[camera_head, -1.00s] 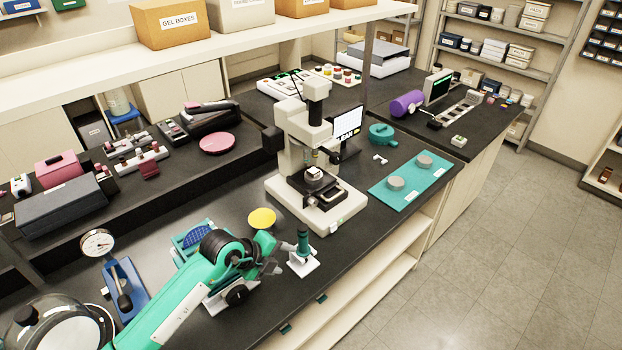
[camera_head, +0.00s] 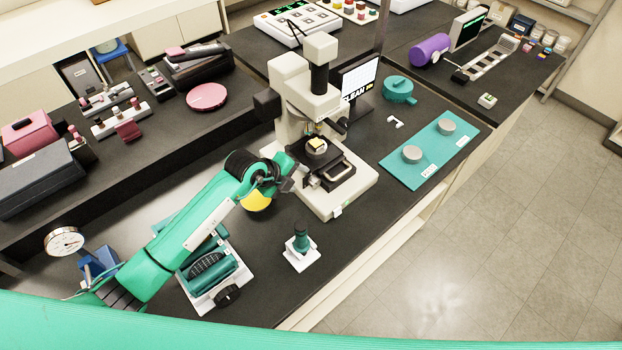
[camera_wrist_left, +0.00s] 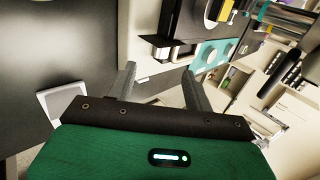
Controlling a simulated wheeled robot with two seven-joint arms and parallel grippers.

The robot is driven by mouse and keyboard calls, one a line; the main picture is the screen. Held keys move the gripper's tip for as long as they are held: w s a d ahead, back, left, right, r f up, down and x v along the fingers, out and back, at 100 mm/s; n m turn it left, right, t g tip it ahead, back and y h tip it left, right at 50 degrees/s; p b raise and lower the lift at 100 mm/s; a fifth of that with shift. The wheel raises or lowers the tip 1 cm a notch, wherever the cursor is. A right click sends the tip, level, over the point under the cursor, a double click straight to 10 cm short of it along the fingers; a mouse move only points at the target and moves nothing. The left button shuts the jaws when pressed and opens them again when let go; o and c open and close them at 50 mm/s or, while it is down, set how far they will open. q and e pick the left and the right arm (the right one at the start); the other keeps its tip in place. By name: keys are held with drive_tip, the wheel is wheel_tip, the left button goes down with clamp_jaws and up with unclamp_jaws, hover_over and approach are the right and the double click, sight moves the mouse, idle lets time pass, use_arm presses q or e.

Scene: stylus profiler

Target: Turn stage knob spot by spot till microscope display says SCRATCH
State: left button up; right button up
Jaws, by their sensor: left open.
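The white microscope (camera_head: 296,88) stands on the bench with a dark stage (camera_head: 340,178) and a small yellow-topped piece on it. Its display (camera_head: 359,76) stands behind and to the right; the text along its bottom reads CLEAN. My left gripper (camera_head: 286,178) is at the left side of the microscope base, close to the stage. In the left wrist view the gripper (camera_wrist_left: 160,88) has its fingers wide apart with nothing between them, and the stage (camera_wrist_left: 185,50) is beyond them. I cannot clearly pick out the stage knob. My right gripper is not in view.
A small green-handled stand (camera_head: 301,241) is in front of the microscope, near the bench edge. A teal mat (camera_head: 430,150) with two grey discs lies to the right. A yellow disc (camera_head: 257,201) lies under my left arm. Bench between the stand and the mat is clear.

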sight(311, 182)
use_arm(q)
drive_tip(key=x, duration=0.7)
drive_tip(key=shift+w+f, duration=0.1)
drive_tip(key=shift+w, duration=0.05)
drive_tip(key=shift+w+d+f, duration=0.3)
drive_tip(key=shift+d+f, duration=0.05)
drive_tip(key=shift+f, duration=0.1)
drive_tip(key=shift+d+f, duration=0.1)
drive_tip(key=shift+f, duration=0.05)
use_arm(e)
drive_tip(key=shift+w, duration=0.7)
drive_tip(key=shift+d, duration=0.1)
use_arm(q)
drive_tip(key=c, duration=1)
drive_tip(key=shift+f+t+h+b, duration=0.4)
drive_tip(key=shift+t+h+b, duration=0.1)
drive_tip(key=shift+b, duration=0.65)
drive_tip(key=shift+s+r+t+h+b, duration=0.1)
drive_tip(key=shift+t+h+b, duration=0.4)
drive_tip(key=shift+b, duration=0.3)
drive_tip(key=shift+r, duration=0.15)
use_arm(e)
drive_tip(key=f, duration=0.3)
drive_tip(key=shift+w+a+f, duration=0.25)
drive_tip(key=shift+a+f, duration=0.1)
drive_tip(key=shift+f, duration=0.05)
